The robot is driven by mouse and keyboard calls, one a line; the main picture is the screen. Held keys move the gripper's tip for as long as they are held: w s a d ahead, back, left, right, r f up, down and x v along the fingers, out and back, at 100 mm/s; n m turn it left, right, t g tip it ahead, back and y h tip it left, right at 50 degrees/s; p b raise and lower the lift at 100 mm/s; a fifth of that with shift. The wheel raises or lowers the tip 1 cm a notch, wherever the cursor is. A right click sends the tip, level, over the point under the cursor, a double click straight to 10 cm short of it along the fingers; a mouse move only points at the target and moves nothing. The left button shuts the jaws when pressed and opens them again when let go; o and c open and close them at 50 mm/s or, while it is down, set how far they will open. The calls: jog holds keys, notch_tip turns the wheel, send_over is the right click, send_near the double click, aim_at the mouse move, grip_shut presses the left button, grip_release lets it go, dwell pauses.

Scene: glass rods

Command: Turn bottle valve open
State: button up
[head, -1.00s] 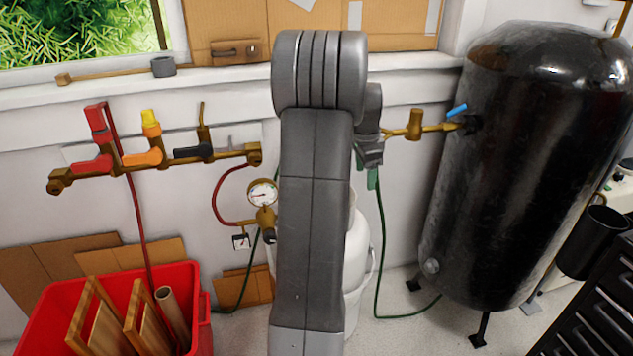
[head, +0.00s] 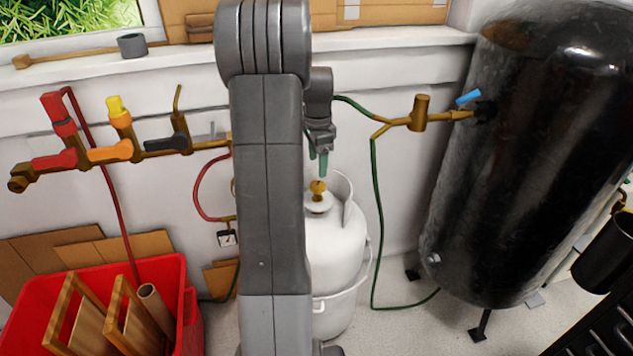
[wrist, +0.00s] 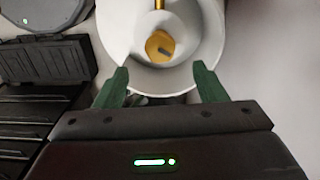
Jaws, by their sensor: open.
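A white gas bottle (head: 337,255) stands on the floor behind my arm in the head view, with a brass valve (head: 318,187) on its top inside the white collar. In the wrist view the brass valve (wrist: 159,46) shows from above, ringed by the white bottle top (wrist: 118,30). My gripper (head: 320,168) points down just above the valve in the head view. In the wrist view my gripper (wrist: 160,84) has its two green fingers apart with nothing between them, nearer the camera than the valve. My arm hides part of the bottle's left side.
A brass manifold with coloured handles (head: 95,154) is on the wall at left. A red bin (head: 190,325) holds wooden pieces below it. A black tank (head: 535,170) stands at right. A green hose (head: 375,220) hangs between bottle and tank.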

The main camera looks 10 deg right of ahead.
aim_at(318, 184)
notch_tip(318, 184, down, 8)
jog(key=shift+r+b, duration=0.25)
jog(key=shift+b, duration=0.2)
jog(key=c, duration=1)
jog(key=shift+r+n, duration=0.1)
jog(key=shift+n, duration=0.3)
jog(key=n+p, duration=0.2)
jog(key=n, duration=0.2)
jog(key=shift+n+p, duration=0.3)
jog(key=n+p, duration=0.1)
jog(key=n, duration=0.5)
jog(key=shift+n+p, duration=0.3)
jog(key=shift+n, duration=0.1)
